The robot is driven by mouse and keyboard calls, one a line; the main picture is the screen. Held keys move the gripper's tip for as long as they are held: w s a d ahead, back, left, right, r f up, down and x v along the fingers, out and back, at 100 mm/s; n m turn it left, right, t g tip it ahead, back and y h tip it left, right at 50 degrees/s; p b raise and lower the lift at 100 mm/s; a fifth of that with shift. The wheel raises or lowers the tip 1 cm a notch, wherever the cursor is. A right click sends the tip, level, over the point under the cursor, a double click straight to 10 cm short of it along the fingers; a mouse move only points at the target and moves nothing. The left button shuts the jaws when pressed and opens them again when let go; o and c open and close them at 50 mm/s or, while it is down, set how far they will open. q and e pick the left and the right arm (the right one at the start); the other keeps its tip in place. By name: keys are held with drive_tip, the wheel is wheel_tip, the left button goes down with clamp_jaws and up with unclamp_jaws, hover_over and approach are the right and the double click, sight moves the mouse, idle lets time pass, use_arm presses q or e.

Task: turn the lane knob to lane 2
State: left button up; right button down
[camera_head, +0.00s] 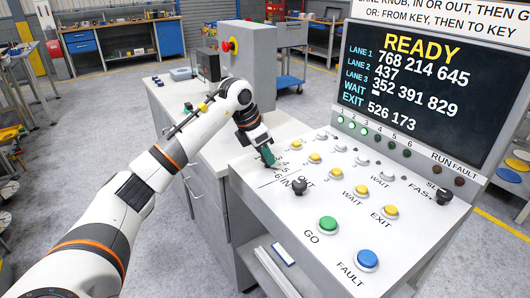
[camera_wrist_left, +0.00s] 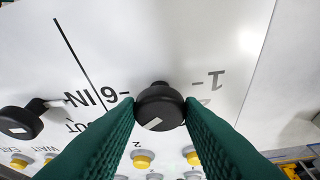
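My left gripper (camera_head: 266,155) reaches down to the left part of the sloping control panel (camera_head: 325,205). In the left wrist view its green fingers (camera_wrist_left: 160,112) close on both sides of the black lane knob (camera_wrist_left: 160,103). A small white mark shows on the knob's cap. Around it the panel digits 6 (camera_wrist_left: 110,94) and 1 (camera_wrist_left: 214,78) are readable; others are partly hidden by the fingers, and I cannot tell which lane the knob points to. In the head view the gripper hides this knob. My right gripper is in neither view.
A black IN/OUT knob (camera_head: 299,186) stands close by, also in the left wrist view (camera_wrist_left: 20,120). Yellow buttons, a green GO button (camera_head: 327,225) and a blue FAULT button (camera_head: 367,259) sit on the panel. The screen (camera_head: 425,80) reads READY.

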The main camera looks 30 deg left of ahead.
use_arm(q)
drive_tip(key=shift+n, duration=0.4)
drive_tip(key=shift+d+r+n+y, duration=0.1)
drive_tip(key=shift+n+y, duration=0.4)
drive_tip(key=shift+n, duration=0.4)
drive_tip(key=n+y, duration=0.1)
drive_tip(key=n, duration=0.2)
drive_tip(key=shift+d+n+t+p, duration=0.15)
drive_tip(key=shift+n+t+p, duration=0.15)
drive_tip(key=shift+t+p, duration=0.1)
drive_tip(key=n+y, duration=0.1)
drive_tip(key=n, duration=0.2)
drive_tip(key=n+y, duration=0.1)
drive_tip(key=n, duration=0.2)
drive_tip(key=shift+d+g+y, duration=0.2)
drive_tip(key=shift+g+y, duration=0.1)
drive_tip(key=shift+y, duration=0.1)
drive_tip(key=n+g+y, duration=0.1)
drive_tip(key=n, duration=0.3)
drive_tip(key=shift+w+d+n, duration=0.1)
drive_tip(key=shift+w+n, duration=0.05)
drive_tip(key=shift+n, duration=0.25)
drive_tip(key=shift+w+n+g+y, duration=0.1)
drive_tip(key=shift+n+g+y, duration=0.25)
drive_tip(key=shift+n, duration=0.75)
drive_tip(key=shift+w+n+g+y, duration=0.15)
drive_tip(key=shift+n+g, duration=0.4)
drive_tip(key=shift+n, duration=0.55)
drive_tip(key=shift+s, duration=0.1)
